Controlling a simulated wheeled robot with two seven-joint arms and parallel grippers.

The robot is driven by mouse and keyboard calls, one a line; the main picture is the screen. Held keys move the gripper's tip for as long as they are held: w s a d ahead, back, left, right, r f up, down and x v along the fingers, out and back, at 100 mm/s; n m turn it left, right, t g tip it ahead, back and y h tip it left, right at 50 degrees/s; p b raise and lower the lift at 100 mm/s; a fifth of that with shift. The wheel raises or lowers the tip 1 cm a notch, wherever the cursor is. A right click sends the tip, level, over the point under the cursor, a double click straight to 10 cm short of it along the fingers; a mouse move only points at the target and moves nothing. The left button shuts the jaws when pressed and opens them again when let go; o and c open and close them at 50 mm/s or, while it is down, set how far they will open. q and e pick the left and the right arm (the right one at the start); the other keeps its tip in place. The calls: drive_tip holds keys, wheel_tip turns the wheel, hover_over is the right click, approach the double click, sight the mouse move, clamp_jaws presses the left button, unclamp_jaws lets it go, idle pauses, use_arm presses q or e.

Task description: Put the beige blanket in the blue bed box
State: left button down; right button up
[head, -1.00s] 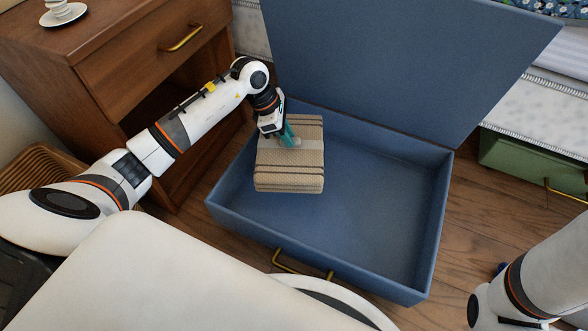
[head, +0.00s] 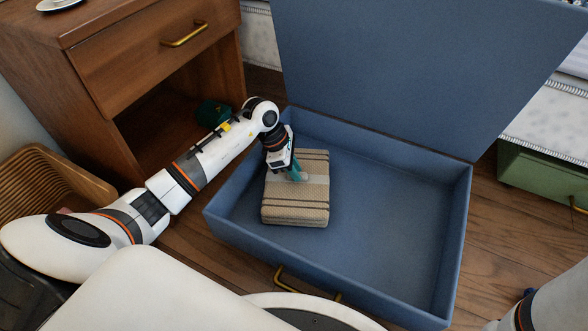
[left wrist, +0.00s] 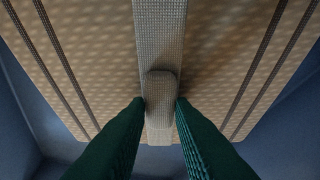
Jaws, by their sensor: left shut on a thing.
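The beige blanket (head: 298,204) is a folded block with dark stripes and a pale band. It is over the left part of the open blue bed box (head: 390,250), inside its walls. My left gripper (head: 301,176) is shut on the blanket's band. In the left wrist view its green fingers (left wrist: 160,104) pinch a small tab on the band of the blanket (left wrist: 215,60), with blue box surface around it. I cannot tell whether the blanket touches the box floor. My right gripper is not in view; part of my right arm shows at lower right.
The box's blue lid (head: 400,70) stands open at the back. A wooden nightstand (head: 150,70) with an open lower shelf is at left, beside a wicker basket (head: 60,180). A green box (head: 540,175) is at right. The box's right side is empty.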

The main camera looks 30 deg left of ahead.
use_arm(q)
drive_tip(key=c, duration=1.3)
unclamp_jaws()
drive_tip(key=shift+o, duration=0.2)
drive_tip(key=p+v, duration=0.7)
drive_tip(key=v, duration=0.5)
